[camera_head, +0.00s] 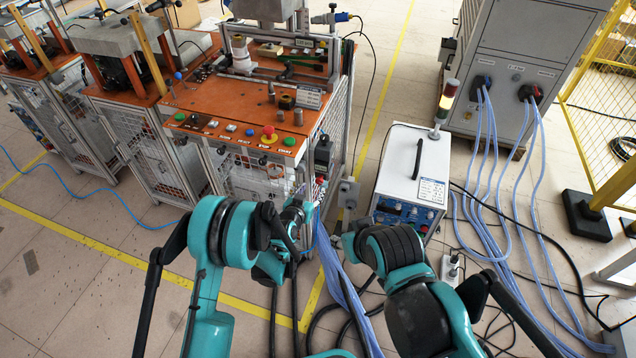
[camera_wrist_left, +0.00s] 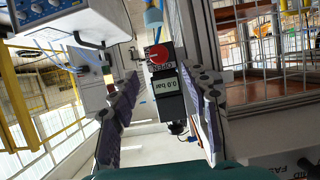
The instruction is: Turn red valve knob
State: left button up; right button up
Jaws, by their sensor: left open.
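The red valve knob (camera_wrist_left: 158,54) shows in the left wrist view on a dark block above a box reading "0.0 bar" (camera_wrist_left: 168,84). A blue hose runs up from the block. In the head view a small red spot near the station's front right corner seems to be the knob (camera_head: 320,181). My left gripper (camera_head: 299,207) is close to that corner. In the left wrist view its fingers (camera_wrist_left: 169,88) are spread, with the knob seen beyond and between them, apart from both. My right gripper (camera_head: 342,243) is partly hidden at its wrist; its jaws are unclear.
The orange-topped station (camera_head: 240,105) carries a button panel with a red mushroom button (camera_head: 268,131). A white power unit (camera_head: 412,170) with a signal lamp stands to the right. Blue cables (camera_head: 335,265) hang between my arms.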

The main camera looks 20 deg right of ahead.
aim_at(319, 181)
pick_arm(q)
jog(key=b+x, duration=0.2)
jog(key=x, duration=0.4)
jog(key=shift+d+f, duration=0.15)
jog(key=shift+f, duration=0.05)
jog(key=shift+w+d+f, duration=0.2)
jog(key=shift+w+d, duration=0.15)
jog(key=shift+w, duration=0.25)
grip_shut()
